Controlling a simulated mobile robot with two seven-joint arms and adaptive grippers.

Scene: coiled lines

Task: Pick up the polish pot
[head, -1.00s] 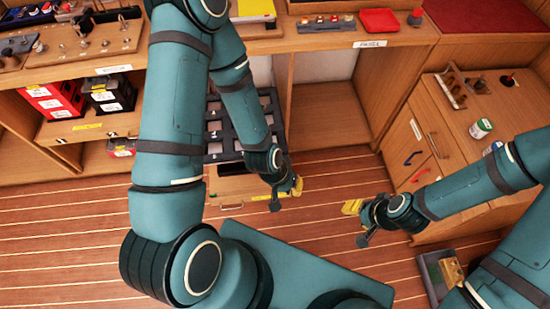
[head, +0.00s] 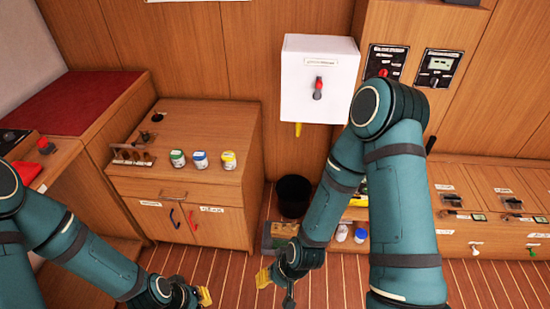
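Three small lidded pots stand upright on the wooden cabinet top: one with a green label (head: 178,159), one with a blue label (head: 200,160) and one with a yellow label (head: 229,160). Their print is too small to read, so I cannot tell which is the polish pot. My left gripper (head: 202,298) is at the bottom edge, below and in front of the cabinet, away from the pots. My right gripper (head: 268,279) is low over the floor, right of the left one. Neither visibly touches a pot. Their finger gaps do not show clearly.
A holder with tools (head: 133,157) stands left of the pots. The cabinet (head: 205,190) has drawers and blue and red handles. A black bin (head: 293,194) and a low shelf with more pots (head: 341,233) are to its right. A white box (head: 318,80) hangs on the wall.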

